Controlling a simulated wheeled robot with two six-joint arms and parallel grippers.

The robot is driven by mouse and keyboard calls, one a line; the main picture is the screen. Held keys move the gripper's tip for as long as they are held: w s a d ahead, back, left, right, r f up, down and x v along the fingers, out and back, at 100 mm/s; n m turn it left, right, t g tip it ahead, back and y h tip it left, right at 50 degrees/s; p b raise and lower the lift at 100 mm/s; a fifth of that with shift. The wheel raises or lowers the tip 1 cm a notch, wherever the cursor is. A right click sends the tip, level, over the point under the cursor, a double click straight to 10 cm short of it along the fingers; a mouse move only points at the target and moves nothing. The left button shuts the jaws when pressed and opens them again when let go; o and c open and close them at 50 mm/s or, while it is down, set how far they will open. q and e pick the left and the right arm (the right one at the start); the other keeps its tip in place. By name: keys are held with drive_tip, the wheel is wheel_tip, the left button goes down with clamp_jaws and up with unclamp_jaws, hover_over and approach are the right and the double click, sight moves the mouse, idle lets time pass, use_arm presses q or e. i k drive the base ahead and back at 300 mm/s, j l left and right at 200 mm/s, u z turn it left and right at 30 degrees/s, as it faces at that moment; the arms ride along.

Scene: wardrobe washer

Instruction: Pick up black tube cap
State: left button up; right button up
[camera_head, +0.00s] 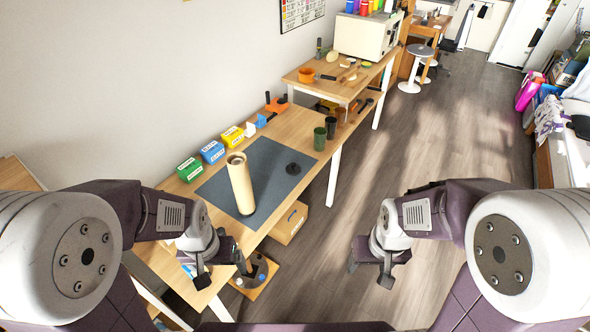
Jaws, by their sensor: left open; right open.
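A black tube cap (293,169) lies on the dark grey mat (222,190) on the wooden table. A tan cardboard tube (241,184) stands upright on the same mat, to the left of the cap and apart from it. My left gripper (222,274) is open and empty near the table's front edge, in front of the tube and well away from the cap. My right gripper (369,275) is open and empty over the floor, to the right of the table.
Green (189,169), blue (212,152) and yellow (233,136) boxes line the table's wall side. Several dark cups, including a green one (319,139), stand at the right edge. A cardboard box (289,223) sits below the table.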

sight(293, 168)
drive_tip(key=i+l+z, duration=0.15)
drive_tip(key=i, duration=0.35)
drive_tip(key=i+l+z, duration=0.1)
drive_tip(key=i+l, duration=0.15)
drive_tip(key=i, duration=0.3)
drive_tip(key=i+l+z, duration=0.15)
drive_tip(key=i, duration=0.4)
